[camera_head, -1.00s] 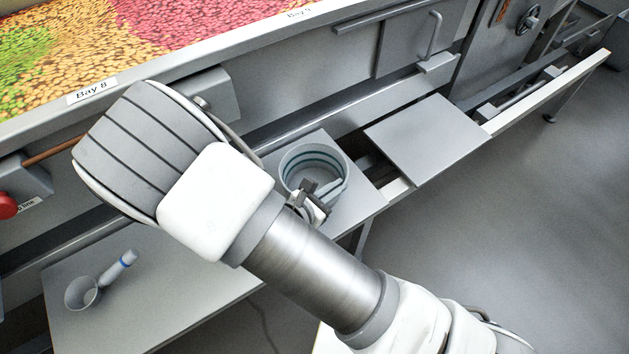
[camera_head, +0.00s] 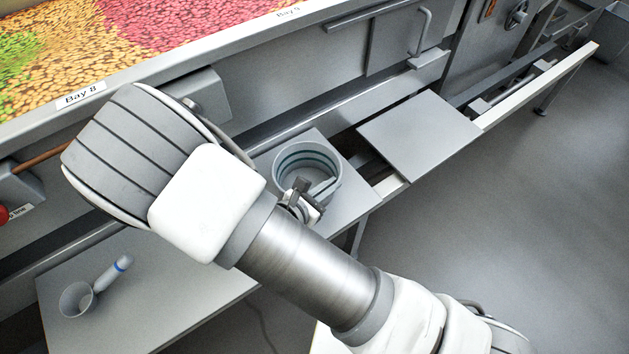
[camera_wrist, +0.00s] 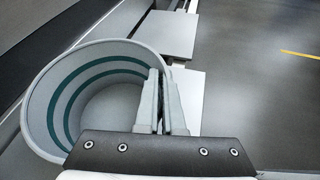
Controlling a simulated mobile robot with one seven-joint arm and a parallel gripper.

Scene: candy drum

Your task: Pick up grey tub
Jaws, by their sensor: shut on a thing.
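The grey tub (camera_head: 281,161) is round and open-topped, with dark teal bands on its inner wall. It is upright at the right end of the grey bench, and I cannot tell whether its base touches the surface. In the wrist view the tub (camera_wrist: 38,98) fills the left side and looks empty. My gripper (camera_head: 305,192) is at the tub's near right rim. In the wrist view my gripper (camera_wrist: 160,100) is shut on the tub's wall, with one finger inside and one outside. The near part of the rim is hidden behind my gripper.
A scoop (camera_head: 78,299) with a blue-banded handle lies on the bench (camera_head: 150,320) at lower left. A flat grey plate (camera_head: 420,135) is right of the tub. Candy bays (camera_head: 150,30) run along the back. Open floor (camera_head: 500,230) is at right.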

